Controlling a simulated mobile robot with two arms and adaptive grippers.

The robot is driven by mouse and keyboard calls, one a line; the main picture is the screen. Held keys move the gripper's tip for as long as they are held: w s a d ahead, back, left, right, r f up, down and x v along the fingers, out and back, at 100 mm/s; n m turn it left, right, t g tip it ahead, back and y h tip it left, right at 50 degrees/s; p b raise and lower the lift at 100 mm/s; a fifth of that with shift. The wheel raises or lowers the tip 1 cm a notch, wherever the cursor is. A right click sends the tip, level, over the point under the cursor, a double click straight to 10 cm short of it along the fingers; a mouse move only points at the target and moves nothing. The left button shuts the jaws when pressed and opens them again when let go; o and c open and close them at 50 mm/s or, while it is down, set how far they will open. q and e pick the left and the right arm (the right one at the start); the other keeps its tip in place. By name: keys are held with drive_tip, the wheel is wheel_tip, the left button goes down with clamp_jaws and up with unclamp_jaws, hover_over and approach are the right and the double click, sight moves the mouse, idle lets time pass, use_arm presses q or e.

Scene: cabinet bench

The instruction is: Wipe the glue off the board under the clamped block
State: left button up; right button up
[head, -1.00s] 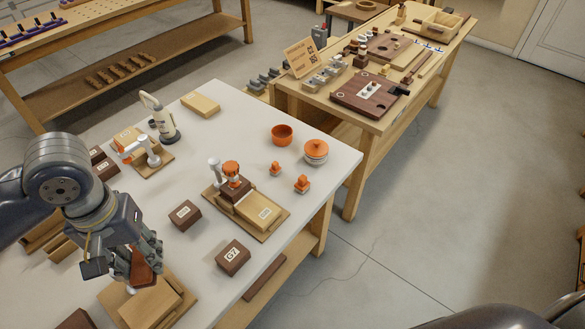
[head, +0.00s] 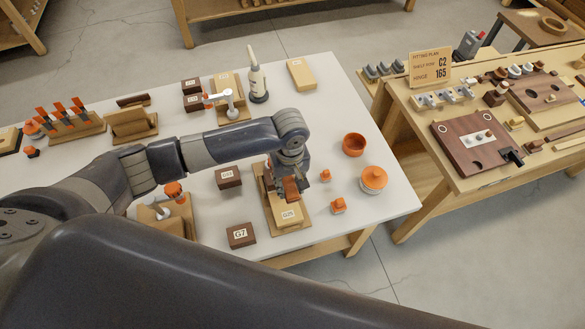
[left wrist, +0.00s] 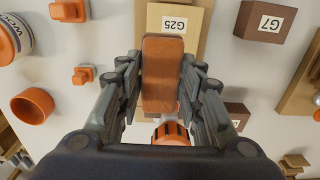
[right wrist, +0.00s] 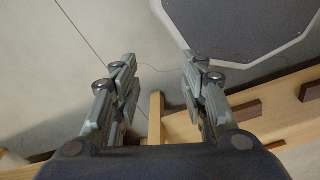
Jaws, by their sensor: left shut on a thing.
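My left gripper (head: 290,178) is shut on a reddish-brown block-shaped wiper (left wrist: 162,75). It holds the wiper over the clamp fixture with the pale wooden block labelled G25 (head: 289,214). In the left wrist view the wiper overlaps the near part of the G25 block (left wrist: 174,22), and I cannot tell whether they touch. The orange clamp knob (left wrist: 171,133) shows behind the wiper. I cannot make out any glue. My right gripper (right wrist: 159,95) is open and empty over the floor, away from the bench.
A dark block labelled G7 (head: 241,235) and another dark block (head: 228,177) lie left of the fixture. An orange bowl (head: 354,145), a lidded jar (head: 374,180) and small orange pieces (head: 338,206) stand to its right. Another clamp fixture (head: 178,222) is at the front left.

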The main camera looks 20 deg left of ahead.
use_arm(q)
drive_tip(key=shift+s+d+f+b, duration=0.25)
drive_tip(key=shift+d+f+b, duration=0.15)
drive_tip(key=shift+b, duration=0.2)
drive_tip(key=shift+f+b, duration=0.8)
drive_tip(key=shift+b, duration=0.15)
wheel_tip(320, 180, down, 3)
drive_tip(key=b, duration=0.3)
drive_tip(key=shift+w+a+r, duration=0.1)
drive_tip(key=shift+a, duration=0.05)
drive_tip(key=shift+p, duration=0.45)
use_arm(e)
wheel_tip(320, 180, down, 6)
drive_tip(key=s+d, duration=0.2)
drive_tip(key=shift+s+d+r, duration=0.15)
drive_tip(key=shift+s+d, duration=0.05)
drive_tip(key=shift+s, duration=0.15)
use_arm(q)
drive_tip(key=shift+f, duration=0.25)
use_arm(e)
drive_tip(key=shift+s+a+g, duration=0.1)
drive_tip(key=shift+a+g, duration=0.2)
use_arm(q)
drive_tip(key=shift+f+b, duration=0.35)
drive_tip(key=shift+f, duration=0.15)
use_arm(e)
drive_tip(key=shift+d+f, duration=0.2)
drive_tip(key=shift+f, duration=0.15)
